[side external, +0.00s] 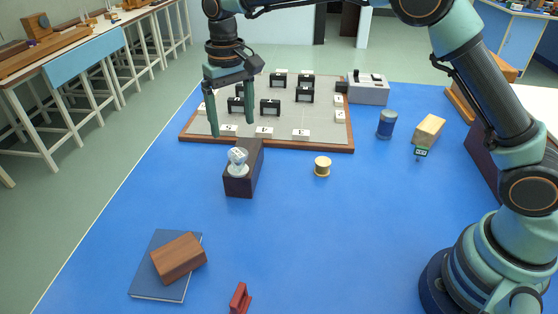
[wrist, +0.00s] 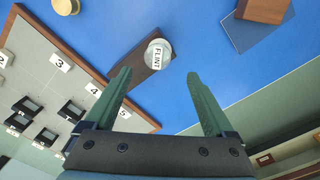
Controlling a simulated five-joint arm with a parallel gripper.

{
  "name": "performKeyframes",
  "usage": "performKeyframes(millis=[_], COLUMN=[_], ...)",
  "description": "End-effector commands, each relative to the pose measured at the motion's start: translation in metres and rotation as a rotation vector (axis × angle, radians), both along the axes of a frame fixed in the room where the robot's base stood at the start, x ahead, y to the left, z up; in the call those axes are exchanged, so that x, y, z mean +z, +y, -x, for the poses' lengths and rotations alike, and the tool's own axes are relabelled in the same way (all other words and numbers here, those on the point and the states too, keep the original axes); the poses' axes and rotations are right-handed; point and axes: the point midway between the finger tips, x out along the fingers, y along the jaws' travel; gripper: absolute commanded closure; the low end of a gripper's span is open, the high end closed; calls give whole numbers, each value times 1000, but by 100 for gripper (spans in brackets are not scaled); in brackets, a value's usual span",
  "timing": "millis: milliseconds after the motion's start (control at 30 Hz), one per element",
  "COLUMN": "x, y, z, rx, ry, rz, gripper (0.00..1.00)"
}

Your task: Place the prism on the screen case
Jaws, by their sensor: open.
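The prism (side external: 238,160) looks like a small pale glassy piece with a white round top. In the wrist view the prism (wrist: 159,53) shows the label FLINT. It appears to rest on the near end of a long dark brown case (side external: 240,188), which also shows in the wrist view (wrist: 137,61). No readable label confirms that this is the screen case. My gripper (side external: 232,129) is open and empty, fingers pointing down, above and behind the prism. In the wrist view the prism lies beyond the fingertips (wrist: 158,73), apart from them.
A wood-edged grey board (side external: 290,122) with numbered cards and black stands lies behind. A brass cylinder (side external: 322,167) stands right of the case. A wooden block (side external: 178,258) lies on a blue book (side external: 147,284), front left. A blue can (side external: 387,124) stands right.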

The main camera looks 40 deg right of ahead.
Motion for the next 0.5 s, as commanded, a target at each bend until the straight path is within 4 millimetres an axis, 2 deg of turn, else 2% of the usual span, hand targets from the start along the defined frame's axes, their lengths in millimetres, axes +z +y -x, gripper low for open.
performKeyframes(millis=[167,267,367,500], x=[14,26,44,72], y=[-2,-10,-26,-56], z=[1,4,14,37], rx=[0,-2,-4,-5], ry=[-4,-20,-55,-121], rz=[-1,-7,-17,-31], gripper=[12,12,12,12])
